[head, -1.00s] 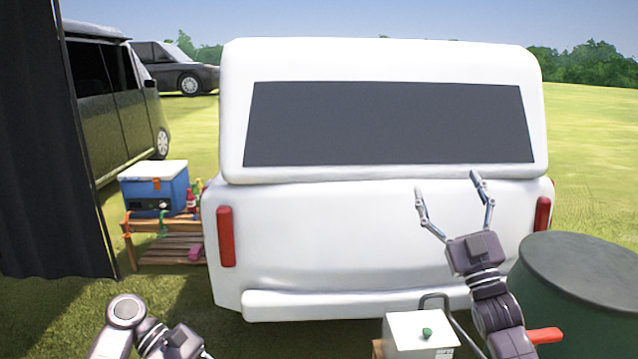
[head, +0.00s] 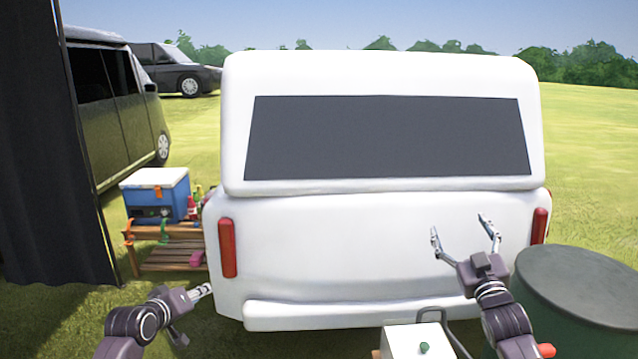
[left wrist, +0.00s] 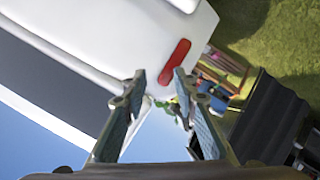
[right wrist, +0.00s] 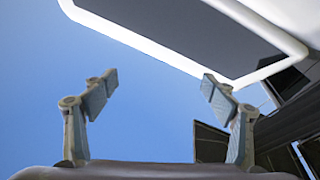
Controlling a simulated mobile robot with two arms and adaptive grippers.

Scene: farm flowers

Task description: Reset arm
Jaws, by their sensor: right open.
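My right gripper (head: 459,226) is raised in front of the white trailer (head: 300,245), on its right side. Its fingers are spread wide and empty; they also show in the right wrist view (right wrist: 158,82) against sky. My left gripper (head: 205,291) is lower, near the trailer's left rear corner, seen edge-on in the head view. The left wrist view shows its fingers (left wrist: 160,78) partly apart with nothing between them. I cannot tell how far either gripper is from the trailer.
A white box with a green knob (head: 416,343) stands low in front. A dark green drum (head: 580,290) is at right. A blue cooler (head: 156,196) sits on a wooden stand (head: 172,252) at left, near a black curtain (head: 45,150). Open grass lies beyond.

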